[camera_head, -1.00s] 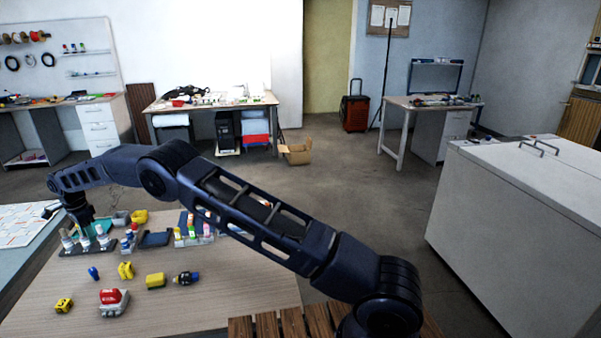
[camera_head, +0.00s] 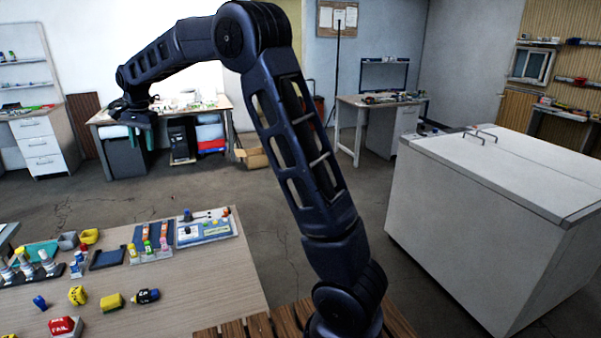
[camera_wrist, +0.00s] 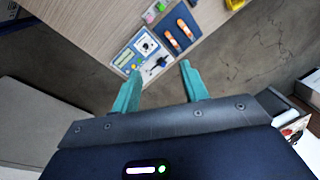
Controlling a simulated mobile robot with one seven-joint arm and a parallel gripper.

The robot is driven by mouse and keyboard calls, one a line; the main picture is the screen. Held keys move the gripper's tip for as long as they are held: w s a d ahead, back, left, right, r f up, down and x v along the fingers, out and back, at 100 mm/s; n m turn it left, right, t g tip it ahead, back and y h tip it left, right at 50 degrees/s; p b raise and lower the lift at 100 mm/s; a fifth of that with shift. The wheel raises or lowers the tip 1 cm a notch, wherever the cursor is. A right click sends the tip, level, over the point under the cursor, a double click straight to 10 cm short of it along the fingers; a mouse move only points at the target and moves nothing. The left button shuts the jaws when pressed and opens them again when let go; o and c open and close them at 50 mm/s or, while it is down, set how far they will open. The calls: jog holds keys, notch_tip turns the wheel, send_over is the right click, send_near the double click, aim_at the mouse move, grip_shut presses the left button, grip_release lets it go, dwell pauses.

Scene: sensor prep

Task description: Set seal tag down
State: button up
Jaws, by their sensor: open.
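My gripper (camera_head: 141,136) is raised high above the floor, beyond the far side of the wooden table (camera_head: 205,290). In the wrist view its teal fingers (camera_wrist: 160,72) are spread apart with nothing between them. I cannot single out a seal tag for certain. A light panel with a blue-edged board (camera_head: 205,228) lies at the table's far right corner; it also shows in the wrist view (camera_wrist: 138,48).
Yellow blocks (camera_head: 111,301), a red block marked FAIL (camera_head: 65,326), a dark blue tool (camera_head: 146,296) and a dark tray (camera_head: 108,258) sit on the table. A large white chest (camera_head: 480,205) stands right. Open floor lies between.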

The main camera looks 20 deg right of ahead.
jog(key=s+d+r+n+t, duration=0.15)
jog(key=s+d, duration=0.35)
jog(key=d, duration=0.5)
jog(key=s+d+r, duration=0.3)
jog(key=s+d, duration=0.2)
jog(key=d, duration=0.4)
jog(key=s+d+r+n, duration=0.1)
jog(key=s+d+r, duration=0.3)
jog(key=d, duration=0.6)
jog(key=s+d+f+n, duration=0.1)
jog(key=s+d+f, duration=0.2)
jog(key=s, duration=0.5)
jog(key=s+d+f+n+t+h, duration=0.1)
jog(key=s+d+f, duration=0.2)
jog(key=s+d, duration=0.3)
jog(key=s+d+f+n, duration=0.1)
jog(key=s+d+f, duration=0.3)
jog(key=s, duration=0.5)
jog(key=shift+s+d+t, duration=0.35)
jog(key=shift+d, duration=0.35)
jog(key=shift+f, duration=0.1)
